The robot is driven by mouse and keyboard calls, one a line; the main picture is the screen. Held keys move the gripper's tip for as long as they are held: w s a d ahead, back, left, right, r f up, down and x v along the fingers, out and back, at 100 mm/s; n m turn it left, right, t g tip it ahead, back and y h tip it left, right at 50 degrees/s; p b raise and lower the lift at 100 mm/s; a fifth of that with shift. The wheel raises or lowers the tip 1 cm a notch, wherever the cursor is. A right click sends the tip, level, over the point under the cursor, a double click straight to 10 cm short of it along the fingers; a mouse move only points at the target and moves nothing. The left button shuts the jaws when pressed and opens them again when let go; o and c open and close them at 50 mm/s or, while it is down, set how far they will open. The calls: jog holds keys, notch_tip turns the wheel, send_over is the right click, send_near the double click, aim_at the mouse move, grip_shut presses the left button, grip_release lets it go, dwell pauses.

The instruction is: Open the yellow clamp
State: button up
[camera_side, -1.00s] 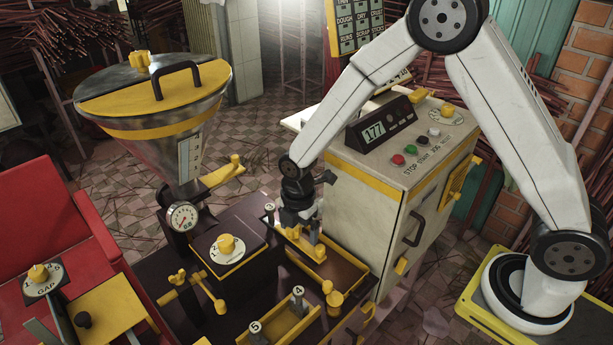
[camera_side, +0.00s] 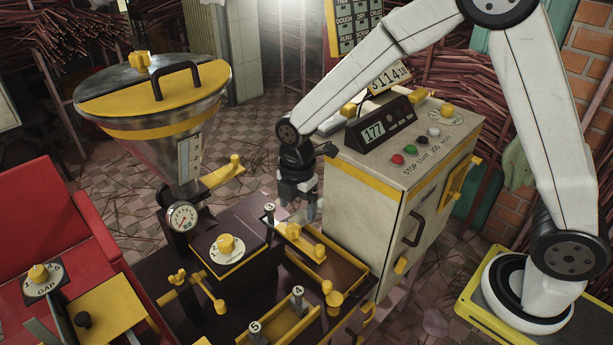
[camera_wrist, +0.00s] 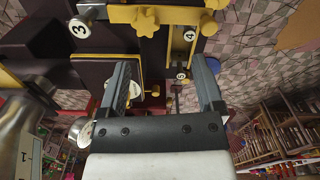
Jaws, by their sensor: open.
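My gripper (camera_side: 298,208) is open and empty, just behind and above the yellow knobs at the back end of the small tray. Its two fingers also show in the wrist view (camera_wrist: 162,75), apart, with nothing held between them. Several yellow parts could be the clamp, and I cannot tell which one it is. A yellow knob (camera_side: 293,230) and another yellow knob (camera_side: 319,252) sit on the tray's yellow bar. A yellow star knob (camera_wrist: 146,22) shows in the wrist view. A yellow lever with a ball end (camera_side: 212,297) stands at the front left.
The steel hopper (camera_side: 160,125) rises at the left, with a yellow arm (camera_side: 222,175) beside it. The control cabinet (camera_side: 370,205) stands close on the right of my gripper. Numbered posts, such as post 3 (camera_side: 269,208), stand among the trays. A yellow tray (camera_side: 280,325) lies in front.

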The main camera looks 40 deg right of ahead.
jog(key=shift+c, duration=1.3)
jog(key=m, duration=0.5)
send_over(319, 247)
jog(key=shift+s+f, duration=0.1)
jog(key=shift+f, duration=0.45)
jog(key=shift+f, duration=0.15)
jog(key=shift+f, duration=3.75)
grip_shut()
